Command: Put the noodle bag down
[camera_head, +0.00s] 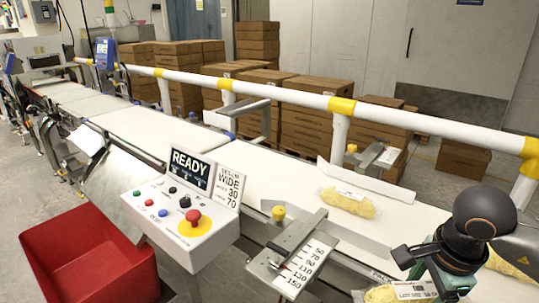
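A noodle bag (349,202), yellow with a clear and white wrapper, lies flat on the white belt (290,178) at right of centre. A second yellow noodle bag (381,294) with a white printed label shows at the bottom edge, partly cut off and partly covered by my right gripper. My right arm comes in from the right, and its dark green gripper (428,262) is right above or at this second bag. The fingertips are hidden, so I cannot tell whether they close on the bag. My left gripper is not in view.
A control box (184,218) with a red button and a READY screen stands in front of the belt. A sliding scale plate (290,262) juts out beside it. A red bin (92,262) is at lower left. A white rail (290,95) runs behind the belt, with stacked cartons (318,113) beyond.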

